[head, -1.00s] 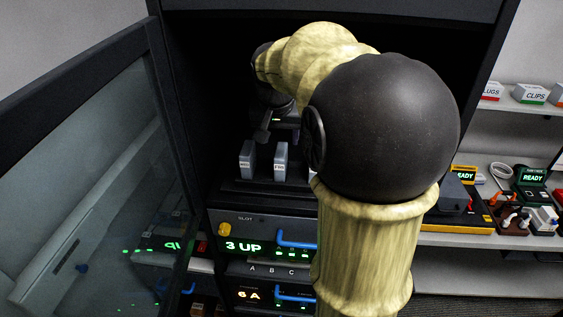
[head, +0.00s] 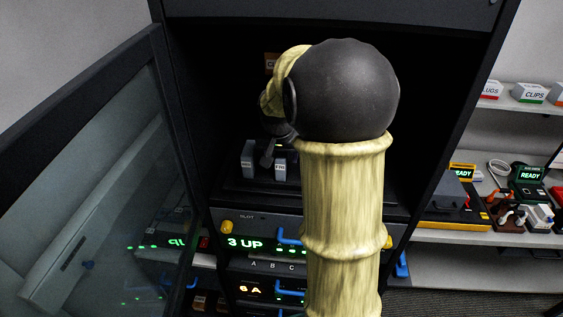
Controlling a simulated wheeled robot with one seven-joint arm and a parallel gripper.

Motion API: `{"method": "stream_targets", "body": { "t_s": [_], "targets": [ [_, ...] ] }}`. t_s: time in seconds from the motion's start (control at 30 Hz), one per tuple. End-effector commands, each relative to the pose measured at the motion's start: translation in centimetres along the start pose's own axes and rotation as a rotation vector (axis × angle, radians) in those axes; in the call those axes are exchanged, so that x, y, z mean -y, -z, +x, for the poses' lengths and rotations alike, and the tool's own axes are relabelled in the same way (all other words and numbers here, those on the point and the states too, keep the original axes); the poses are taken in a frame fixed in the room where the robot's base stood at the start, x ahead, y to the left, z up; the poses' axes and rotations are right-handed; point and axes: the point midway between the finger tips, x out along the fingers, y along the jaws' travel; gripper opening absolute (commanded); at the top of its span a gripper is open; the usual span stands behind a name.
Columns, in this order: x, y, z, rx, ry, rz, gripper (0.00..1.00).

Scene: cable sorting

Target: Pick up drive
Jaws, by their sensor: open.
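My gripper (head: 267,157) is open, pointing down at the tops of the drives. One dark finger shows between the two drives, close to the right one. Whether it touches either drive cannot be told. My arm hides the rest of the gripper and the shelf to the right.
An open glass door (head: 90,190) stands at the left. Shelves with boxes and devices (head: 530,172) are at the right.

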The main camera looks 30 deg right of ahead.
Motion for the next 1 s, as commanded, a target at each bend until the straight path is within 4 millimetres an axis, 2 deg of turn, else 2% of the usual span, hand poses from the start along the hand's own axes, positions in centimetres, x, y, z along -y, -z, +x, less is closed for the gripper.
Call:
{"method": "stream_targets", "body": {
  "t_s": [0.3, 0.87, 1.0],
  "targets": [
    [0.1, 0.0, 3.6, 0.003, 0.000, -0.001, 0.53],
    [0.1, 0.0, 3.9, 0.001, 0.001, -0.001, 0.53],
    [0.1, 0.0, 3.9, 0.001, 0.001, -0.001, 0.27]
  ]
}}
